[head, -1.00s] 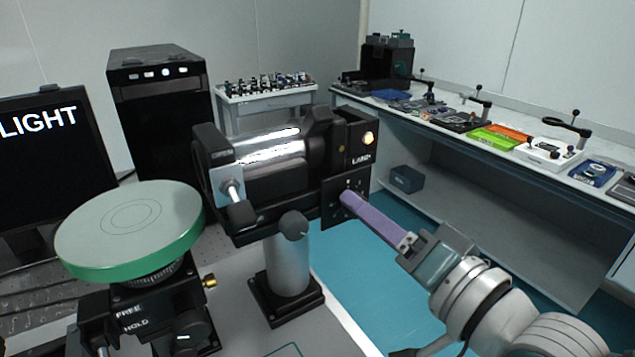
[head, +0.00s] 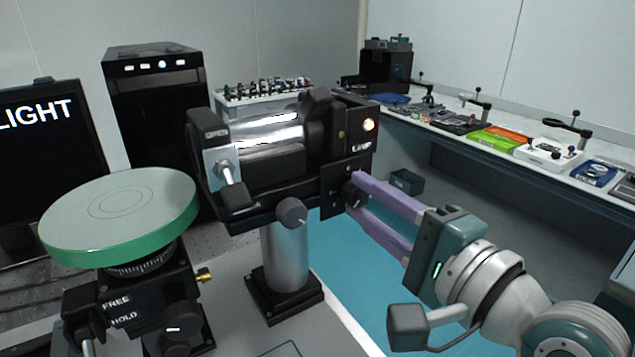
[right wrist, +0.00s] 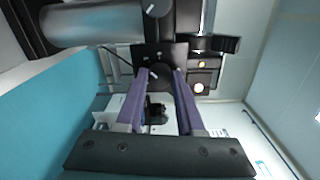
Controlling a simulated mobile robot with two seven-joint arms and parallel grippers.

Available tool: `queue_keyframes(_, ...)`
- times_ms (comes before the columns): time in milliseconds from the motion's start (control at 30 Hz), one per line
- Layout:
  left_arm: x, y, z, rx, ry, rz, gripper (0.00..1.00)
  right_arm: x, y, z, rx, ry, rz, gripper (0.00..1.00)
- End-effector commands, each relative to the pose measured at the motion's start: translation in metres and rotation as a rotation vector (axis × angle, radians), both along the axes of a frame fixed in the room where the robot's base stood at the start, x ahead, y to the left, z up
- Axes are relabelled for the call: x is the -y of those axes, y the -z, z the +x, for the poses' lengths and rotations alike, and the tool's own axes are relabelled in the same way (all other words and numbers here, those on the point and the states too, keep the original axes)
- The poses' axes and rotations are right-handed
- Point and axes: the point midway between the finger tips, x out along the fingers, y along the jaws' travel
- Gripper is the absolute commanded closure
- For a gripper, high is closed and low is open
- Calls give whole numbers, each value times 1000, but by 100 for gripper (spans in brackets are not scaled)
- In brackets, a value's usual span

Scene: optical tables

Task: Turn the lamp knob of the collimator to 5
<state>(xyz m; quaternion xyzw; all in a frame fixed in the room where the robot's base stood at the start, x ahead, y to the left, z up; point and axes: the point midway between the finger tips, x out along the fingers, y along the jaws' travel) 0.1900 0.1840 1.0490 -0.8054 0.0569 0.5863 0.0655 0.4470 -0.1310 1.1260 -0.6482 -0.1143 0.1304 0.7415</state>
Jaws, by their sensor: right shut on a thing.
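The collimator (head: 268,146), a black and silver tube, sits on a grey post. Its lamp housing at the right end bears the label "LAMP" and a lit lamp (head: 368,125). The lamp knob (head: 350,196), small and black, is on the dark panel below. My right gripper (head: 356,192) has its two purple fingers on either side of the knob, shut on it. In the right wrist view the fingertips (right wrist: 160,76) flank the dark knob. The knob's pointer and scale are too small to read. My left gripper is not in view.
A green-rimmed round stage (head: 120,212) stands at left, in front of a monitor (head: 38,170). A black computer tower (head: 155,125) is behind. A long bench (head: 480,140) with instruments runs along the right wall. The teal floor is clear below my right arm.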

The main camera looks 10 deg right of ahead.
Motion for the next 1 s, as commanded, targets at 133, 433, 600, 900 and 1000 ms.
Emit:
queue_keyframes(133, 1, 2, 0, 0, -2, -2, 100, 0, 0, 0, -13, 1, 38, 100)
queue_keyframes(433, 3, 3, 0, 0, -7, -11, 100, 0, 0, 0, -22, 1, 61, 100)
queue_keyframes(600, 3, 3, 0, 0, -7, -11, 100, 0, 0, 0, -22, 1, 60, 100)
queue_keyframes(900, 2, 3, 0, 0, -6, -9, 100, 0, 0, 0, -22, 1, 59, 39)
queue_keyframes(1000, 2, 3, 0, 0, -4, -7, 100, 0, 0, 0, -22, 1, 59, 33)
